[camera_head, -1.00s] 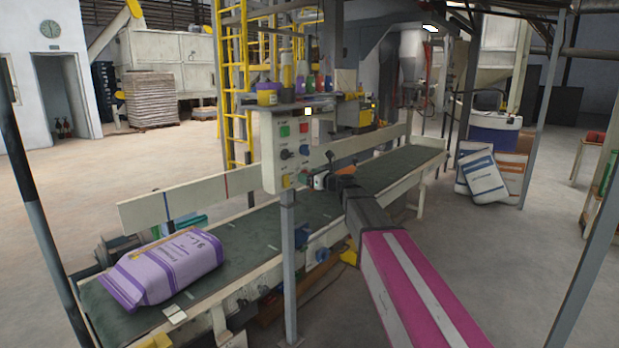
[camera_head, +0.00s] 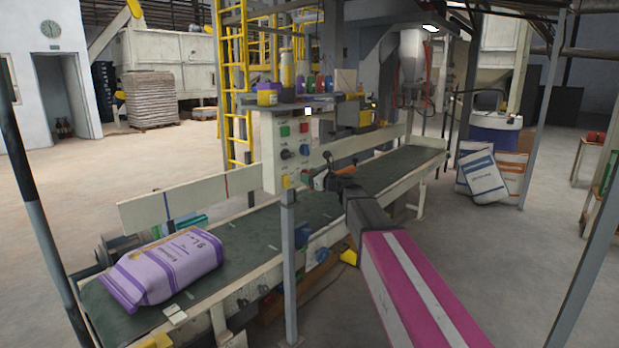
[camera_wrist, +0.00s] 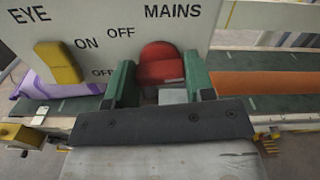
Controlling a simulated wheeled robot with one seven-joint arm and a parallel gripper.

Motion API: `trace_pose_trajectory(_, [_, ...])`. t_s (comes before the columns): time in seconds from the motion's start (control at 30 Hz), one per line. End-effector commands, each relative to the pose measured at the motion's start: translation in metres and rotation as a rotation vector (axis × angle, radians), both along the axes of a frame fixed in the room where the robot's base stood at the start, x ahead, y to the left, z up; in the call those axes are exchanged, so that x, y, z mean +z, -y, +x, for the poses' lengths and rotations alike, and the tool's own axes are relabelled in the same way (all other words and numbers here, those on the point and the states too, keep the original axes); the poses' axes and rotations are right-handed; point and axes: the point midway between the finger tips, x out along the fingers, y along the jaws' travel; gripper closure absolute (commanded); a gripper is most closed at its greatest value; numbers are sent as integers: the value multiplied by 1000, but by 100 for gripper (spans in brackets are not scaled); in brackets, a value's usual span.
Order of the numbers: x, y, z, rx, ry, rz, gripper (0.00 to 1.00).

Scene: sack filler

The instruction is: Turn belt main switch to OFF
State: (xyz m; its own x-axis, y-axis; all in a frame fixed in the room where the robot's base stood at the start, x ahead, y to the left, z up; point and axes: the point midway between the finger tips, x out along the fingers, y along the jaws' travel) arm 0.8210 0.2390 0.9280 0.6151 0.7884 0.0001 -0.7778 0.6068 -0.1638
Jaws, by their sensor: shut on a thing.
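The belt main switch is a red rounded knob (camera_wrist: 160,62) on a pale panel, below the printed words OFF and MAINS. My gripper (camera_wrist: 160,80) has its two green fingers on either side of the knob and is shut on it. The knob's lower part is hidden by my gripper body, and I cannot tell exactly where it points. In the head view, the control panel (camera_head: 268,150) stands on a grey post beside the conveyor, with my gripper (camera_head: 322,180) at its right edge.
A yellow switch (camera_wrist: 60,62) under the word EYE sits left of the knob, close to my left finger. The panel's front has coloured buttons. The conveyor belt (camera_head: 240,240) runs behind, carrying a purple sack (camera_head: 165,268). Bottles stand on a shelf above.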

Motion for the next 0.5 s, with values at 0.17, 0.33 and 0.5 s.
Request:
trace_pose_trajectory(0.17, [0,0,0,1,121,-94,75])
trace_pose_trajectory(0.33, [0,0,0,1,248,-194,75])
trace_pose_trajectory(0.5, [0,0,-1,1,376,-294,75])
